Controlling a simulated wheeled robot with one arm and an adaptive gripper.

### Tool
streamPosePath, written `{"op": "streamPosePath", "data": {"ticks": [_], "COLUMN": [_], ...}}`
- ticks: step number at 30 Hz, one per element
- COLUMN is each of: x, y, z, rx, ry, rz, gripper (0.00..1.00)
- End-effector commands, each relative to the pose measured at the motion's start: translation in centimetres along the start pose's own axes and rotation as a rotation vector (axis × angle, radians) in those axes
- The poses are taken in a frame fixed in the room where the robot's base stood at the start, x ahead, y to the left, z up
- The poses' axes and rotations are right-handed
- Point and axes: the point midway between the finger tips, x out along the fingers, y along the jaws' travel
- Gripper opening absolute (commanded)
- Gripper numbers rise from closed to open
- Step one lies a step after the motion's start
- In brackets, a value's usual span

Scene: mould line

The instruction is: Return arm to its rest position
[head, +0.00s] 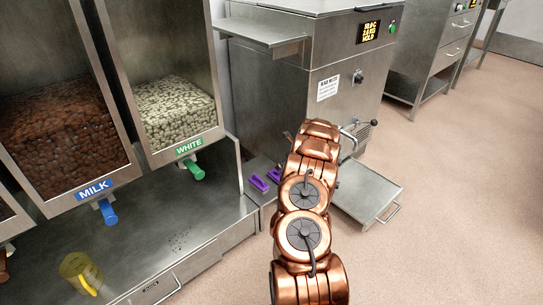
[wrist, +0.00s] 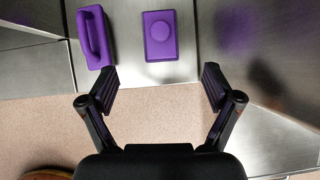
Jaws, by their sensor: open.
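My copper-coloured arm (head: 307,210) reaches out from the bottom of the head view toward the steel machine, and its far end hides my gripper there. In the wrist view my gripper (wrist: 160,88) is open, with its two black fingers wide apart and nothing between them. Beyond the fingertips, two purple items lie on a steel surface: one with a raised handle (wrist: 95,38) on the left, and a flat block with a round knob (wrist: 160,36) in the middle. The same purple items (head: 260,183) show small in the head view, left of my arm.
Bins of brown (head: 60,120) and pale pieces (head: 175,110) stand at left, with a blue tap (head: 108,212) and a green tap (head: 195,170). A yellow jug (head: 80,273) stands on the steel counter below. A low steel platform (head: 368,190) juts out right of my arm. Floor at right is clear.

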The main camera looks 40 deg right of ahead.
Motion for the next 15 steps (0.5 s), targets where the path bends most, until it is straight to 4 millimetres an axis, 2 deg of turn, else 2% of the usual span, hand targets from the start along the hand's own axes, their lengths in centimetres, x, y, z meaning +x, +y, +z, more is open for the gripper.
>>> {"op": "streamPosePath", "data": {"ticks": [7, 10, 13, 15], "x": [0.0, -0.6, -2.2, -3.9], "y": [0.0, 0.6, 2.5, 4.7], "z": [0.1, 0.8, 2.8, 4.8], "rx": [-0.001, -0.02, -0.08, -0.149], "ry": [0.0, -0.001, -0.004, -0.006], "rz": [0.0, 0.009, 0.034, 0.063], "gripper": [0.89, 0.89, 0.89, 0.89]}}
